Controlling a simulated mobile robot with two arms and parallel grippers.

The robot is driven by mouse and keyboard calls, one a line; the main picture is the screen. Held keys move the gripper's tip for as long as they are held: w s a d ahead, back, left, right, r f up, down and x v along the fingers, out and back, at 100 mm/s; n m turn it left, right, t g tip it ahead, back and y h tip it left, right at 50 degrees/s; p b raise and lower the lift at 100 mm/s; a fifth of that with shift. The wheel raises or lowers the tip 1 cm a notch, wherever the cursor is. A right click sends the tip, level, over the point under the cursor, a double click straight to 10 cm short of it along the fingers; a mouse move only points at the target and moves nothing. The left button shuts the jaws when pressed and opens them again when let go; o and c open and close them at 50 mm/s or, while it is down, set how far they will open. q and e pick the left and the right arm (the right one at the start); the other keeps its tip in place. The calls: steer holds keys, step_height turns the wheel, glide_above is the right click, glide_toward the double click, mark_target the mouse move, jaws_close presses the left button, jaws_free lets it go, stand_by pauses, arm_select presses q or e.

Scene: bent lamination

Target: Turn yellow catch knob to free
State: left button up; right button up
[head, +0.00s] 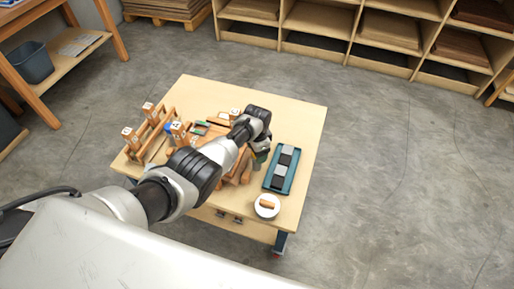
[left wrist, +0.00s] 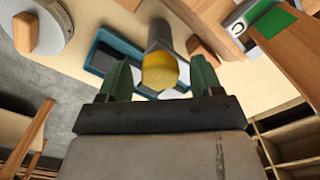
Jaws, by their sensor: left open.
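The yellow catch knob (left wrist: 160,72) shows in the left wrist view as a round yellow end on a grey cylinder. My left gripper (left wrist: 160,66) is open, with one green finger on each side of the knob in that view. A gap shows between the knob and each finger; I cannot tell how deep the knob sits between them. In the head view my left gripper (head: 261,156) is over the right part of the wooden table (head: 303,120). The knob is not visible there, and my arm covers part of the wooden fixture (head: 232,178). My right gripper is not in view.
A teal tray (head: 290,184) with dark and grey blocks lies right of the gripper. A white round dish (head: 259,212) holding a wooden piece is at the front right corner. Wooden racks (head: 133,152) stand at the left. The table's far right corner is clear.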

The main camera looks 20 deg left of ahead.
arm_select(q)
step_height(320, 180, up, 10)
steer(key=p, duration=0.4)
steer(key=shift+f, duration=0.2)
steer(key=shift+r, duration=0.6)
